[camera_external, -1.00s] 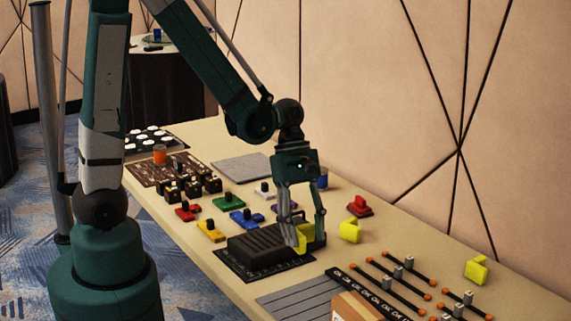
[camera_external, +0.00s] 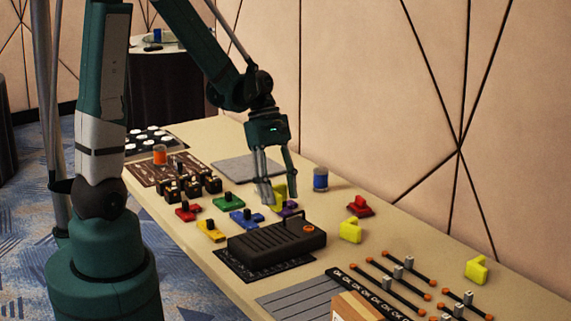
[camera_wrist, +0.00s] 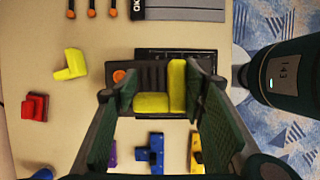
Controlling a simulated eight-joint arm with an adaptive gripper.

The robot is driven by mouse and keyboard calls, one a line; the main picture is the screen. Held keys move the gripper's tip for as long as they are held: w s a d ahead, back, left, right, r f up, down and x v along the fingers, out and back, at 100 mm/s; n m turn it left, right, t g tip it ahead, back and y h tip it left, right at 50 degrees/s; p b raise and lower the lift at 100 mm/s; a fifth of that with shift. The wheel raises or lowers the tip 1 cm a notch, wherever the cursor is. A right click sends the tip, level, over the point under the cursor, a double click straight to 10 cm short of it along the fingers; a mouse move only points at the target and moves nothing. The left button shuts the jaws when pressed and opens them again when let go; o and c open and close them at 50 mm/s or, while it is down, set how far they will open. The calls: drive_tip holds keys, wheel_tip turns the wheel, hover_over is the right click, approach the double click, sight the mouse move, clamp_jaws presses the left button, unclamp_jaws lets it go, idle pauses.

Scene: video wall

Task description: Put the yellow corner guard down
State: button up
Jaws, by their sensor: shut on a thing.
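The yellow corner guard (camera_external: 279,191) is held between the fingers of my gripper (camera_external: 281,199), beyond the black ribbed device in the external view. In the wrist view the L-shaped guard (camera_wrist: 152,103) spans between the two fingers of my gripper (camera_wrist: 165,90), with the black device showing below it. I cannot tell exactly how high the guard is above the table. Two other yellow corner guards stand on the table, one near the middle (camera_external: 350,231) and one at the far right (camera_external: 477,270).
The black device (camera_external: 262,244) with an orange button lies on a dark mat. Red, blue, green, yellow and purple knobbed blocks surround my gripper's area. A blue can (camera_external: 321,180) and a red block (camera_external: 360,206) stand nearby. A grey pad (camera_external: 235,171) at the back is bare.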

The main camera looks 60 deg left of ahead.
drive_tip(key=shift+a+r, duration=0.15)
drive_tip(key=shift+a, duration=0.6)
drive_tip(key=b, duration=0.1)
approach(280, 238)
drive_tip(key=shift+d+f, duration=0.25)
drive_tip(key=shift+d, duration=0.65)
drive_tip(key=shift+f+b, duration=0.7)
drive_tip(key=shift+f, duration=1.35)
drive_tip(key=shift+f, duration=0.15)
drive_tip(key=o, duration=0.8)
drive_tip(key=shift+r, duration=0.2)
